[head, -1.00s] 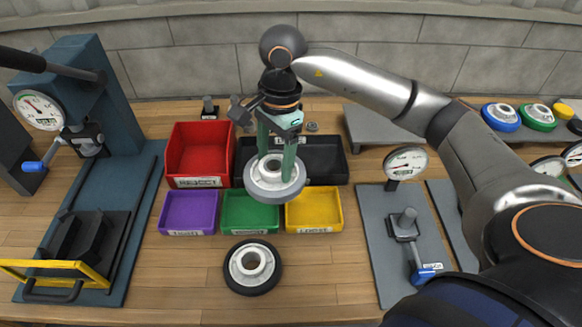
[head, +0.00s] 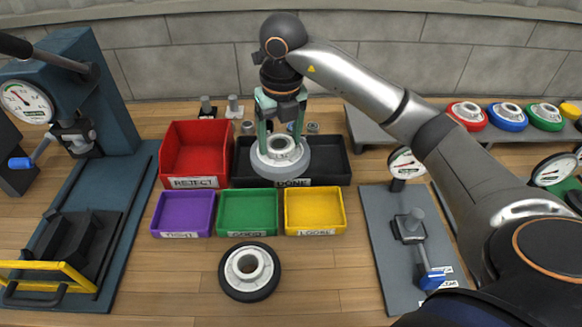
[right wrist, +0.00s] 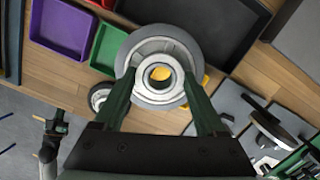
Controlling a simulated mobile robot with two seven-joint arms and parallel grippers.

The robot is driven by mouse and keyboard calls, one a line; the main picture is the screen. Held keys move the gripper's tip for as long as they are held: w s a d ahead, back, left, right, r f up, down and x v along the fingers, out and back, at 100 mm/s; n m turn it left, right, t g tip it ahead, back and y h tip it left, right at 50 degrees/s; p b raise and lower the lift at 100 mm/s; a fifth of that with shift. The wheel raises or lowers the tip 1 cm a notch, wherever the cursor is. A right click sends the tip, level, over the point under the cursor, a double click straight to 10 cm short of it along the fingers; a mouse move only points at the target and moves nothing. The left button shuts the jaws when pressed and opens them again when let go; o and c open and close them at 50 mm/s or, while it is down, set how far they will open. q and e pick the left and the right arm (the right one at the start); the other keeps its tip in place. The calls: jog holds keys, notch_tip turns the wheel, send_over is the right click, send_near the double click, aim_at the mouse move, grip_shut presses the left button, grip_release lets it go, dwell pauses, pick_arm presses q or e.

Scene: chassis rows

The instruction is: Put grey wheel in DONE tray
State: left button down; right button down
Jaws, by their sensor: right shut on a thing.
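The grey wheel (head: 264,163) is held in my right gripper (head: 281,141), which is shut on its pale hub. The wheel hangs in front of and partly over the black DONE tray (head: 333,165) in the head view; its height above the tray is hard to tell. In the right wrist view the wheel (right wrist: 135,52) sits between the two green fingers, with the black tray (right wrist: 215,22) above and to the right. Part of the tray's near wall and floor is hidden behind the wheel. My left gripper is not in view.
A red REJECT tray (head: 205,133) stands left of the black tray. Purple (head: 183,213), green (head: 248,212) and yellow (head: 314,211) trays are in front. A black-tyred wheel (head: 249,291) lies nearer on the bench. A blue press (head: 92,90) stands left, a grey gauge plate (head: 383,232) right.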

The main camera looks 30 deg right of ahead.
jog(key=m, duration=0.1)
send_over(313, 165)
jog(key=shift+w+d+f, duration=0.1)
jog(key=shift+f, duration=6.4)
jog(key=shift+f+b, duration=0.2)
jog(key=shift+b, duration=0.15)
grip_release()
jog(key=shift+r, duration=0.1)
